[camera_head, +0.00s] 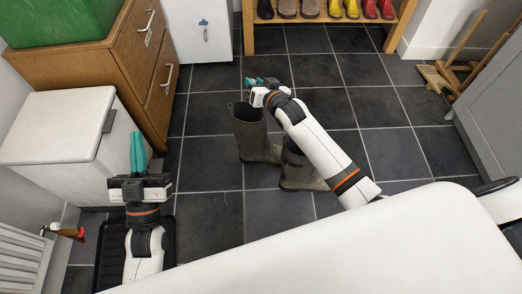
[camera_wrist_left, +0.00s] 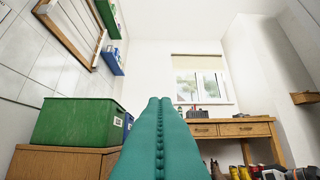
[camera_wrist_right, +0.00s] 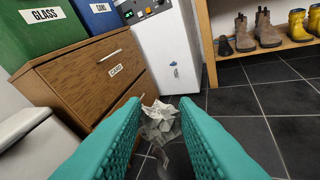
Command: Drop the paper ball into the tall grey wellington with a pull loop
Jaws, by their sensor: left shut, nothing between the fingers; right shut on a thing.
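Two tall grey-green wellingtons stand upright on the floor: a left one (camera_head: 252,135) and a right one (camera_head: 297,168), partly hidden by my right arm. I cannot make out a pull loop on either. My right gripper (camera_head: 259,81) appears just beyond the left boot's open top in the head view; its height above it is hard to judge. It is shut on a crumpled whitish paper ball (camera_wrist_right: 160,125), seen between the teal fingertips in the right wrist view and not made out in the head view. My left gripper (camera_head: 138,152) is shut and empty, away from the boots.
A wooden drawer cabinet (camera_head: 141,60) with a green box (camera_head: 55,20) and a white bin (camera_head: 60,130) stand at left. A shoe rack (camera_head: 325,18) with boots is at the back. A black tray (camera_head: 168,235) lies below my left arm. Tiled floor around the boots is clear.

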